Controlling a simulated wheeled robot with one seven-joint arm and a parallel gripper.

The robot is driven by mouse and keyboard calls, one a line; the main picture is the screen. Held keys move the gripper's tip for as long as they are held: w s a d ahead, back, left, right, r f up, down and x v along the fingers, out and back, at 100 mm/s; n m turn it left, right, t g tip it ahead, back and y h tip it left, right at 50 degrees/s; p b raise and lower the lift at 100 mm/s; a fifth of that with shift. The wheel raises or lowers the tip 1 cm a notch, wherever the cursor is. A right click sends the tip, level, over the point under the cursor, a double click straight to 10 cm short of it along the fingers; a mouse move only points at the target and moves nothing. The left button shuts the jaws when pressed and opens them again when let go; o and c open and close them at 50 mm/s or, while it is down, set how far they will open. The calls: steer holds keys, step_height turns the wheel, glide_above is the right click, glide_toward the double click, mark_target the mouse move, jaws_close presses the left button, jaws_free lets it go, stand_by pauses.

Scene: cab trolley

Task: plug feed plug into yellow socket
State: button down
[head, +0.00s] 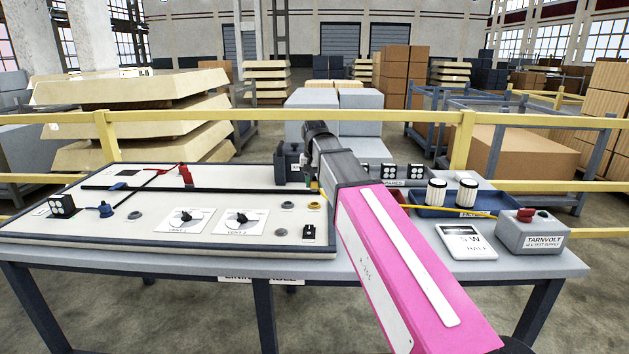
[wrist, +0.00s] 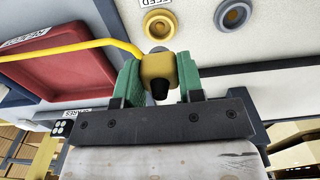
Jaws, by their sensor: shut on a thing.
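The feed plug (wrist: 159,68) is a yellow body with a black tip. My gripper (wrist: 158,78) is shut on it, one green finger on each side. A yellow cable (wrist: 75,48) runs from the plug to the left in the wrist view. The yellow socket (wrist: 160,24) is a yellow ring on the pale panel, just above the plug in the wrist view, apart from it. It also shows in the head view (head: 314,205), near the panel's right edge. My arm hides most of the gripper and plug in the head view.
A grey socket (wrist: 233,15) sits beside the yellow one. A red tray (wrist: 60,60), a blue tray (head: 450,211) with white cylinders and a grey supply box (head: 533,235) stand to the right.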

mark_target(314, 180)
steer(key=shift+f, duration=2.45)
steer(key=shift+f, duration=0.45)
steer(key=c, duration=0.7)
jaws_free()
steer(key=shift+o, duration=0.2)
step_height(314, 180, up, 11)
steer(key=shift+f, duration=0.1)
steer(key=o, duration=0.7)
steer(key=shift+c, duration=0.2)
